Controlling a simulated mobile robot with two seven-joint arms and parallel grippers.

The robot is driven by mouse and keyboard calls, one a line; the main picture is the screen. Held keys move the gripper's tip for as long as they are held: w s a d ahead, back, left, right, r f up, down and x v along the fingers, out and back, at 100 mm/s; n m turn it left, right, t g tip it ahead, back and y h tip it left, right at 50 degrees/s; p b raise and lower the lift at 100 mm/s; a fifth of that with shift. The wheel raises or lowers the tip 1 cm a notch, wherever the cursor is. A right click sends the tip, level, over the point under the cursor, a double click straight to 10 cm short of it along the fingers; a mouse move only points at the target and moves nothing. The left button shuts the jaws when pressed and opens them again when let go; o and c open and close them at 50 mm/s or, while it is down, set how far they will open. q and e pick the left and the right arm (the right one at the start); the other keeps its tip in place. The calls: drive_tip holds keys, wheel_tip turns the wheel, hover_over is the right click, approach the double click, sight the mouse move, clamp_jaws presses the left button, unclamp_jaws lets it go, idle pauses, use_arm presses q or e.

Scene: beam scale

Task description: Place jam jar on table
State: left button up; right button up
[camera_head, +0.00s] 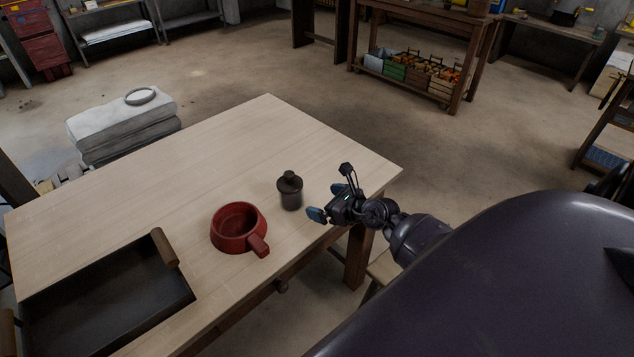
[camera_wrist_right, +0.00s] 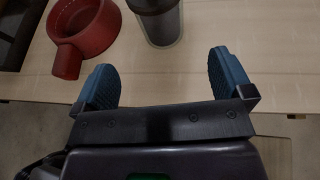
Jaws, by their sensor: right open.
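A dark jar with a knobbed lid (camera_head: 290,191), which I take as the jam jar, stands upright on the wooden table (camera_head: 200,165) near its right edge. In the right wrist view the jar (camera_wrist_right: 158,22) is cut off by the top edge, ahead of the fingers. My right gripper (camera_head: 328,201) is open and empty at the table's right edge, just right of the jar and apart from it. Its blue finger pads (camera_wrist_right: 162,75) are spread in the wrist view. My left gripper is not in view.
A red round pan with a short handle (camera_head: 238,228) sits left of the jar. A dark tray with wooden handles (camera_head: 105,300) lies at the table's near left. The far part of the tabletop is clear. Grey stacked blocks (camera_head: 122,118) stand beyond the table's left side.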

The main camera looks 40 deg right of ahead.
drive_tip(key=s+a+f+n+h, duration=0.1)
drive_tip(key=s+a+n, duration=0.3)
drive_tip(key=n, duration=0.7)
drive_tip(key=s+a+f+n+g+h, duration=0.1)
drive_tip(key=s+a+n, duration=0.3)
drive_tip(key=s+n, duration=0.4)
drive_tip(key=s+a+f+n+h, duration=0.1)
drive_tip(key=s+a+f+n, duration=0.2)
drive_tip(key=n, duration=1.2)
drive_tip(key=s+a, duration=0.1)
drive_tip(key=s, duration=0.2)
drive_tip(key=shift+s+a+f+n+g, duration=0.15)
drive_tip(key=shift+a+f+n+g, duration=0.15)
drive_tip(key=shift+a, duration=0.1)
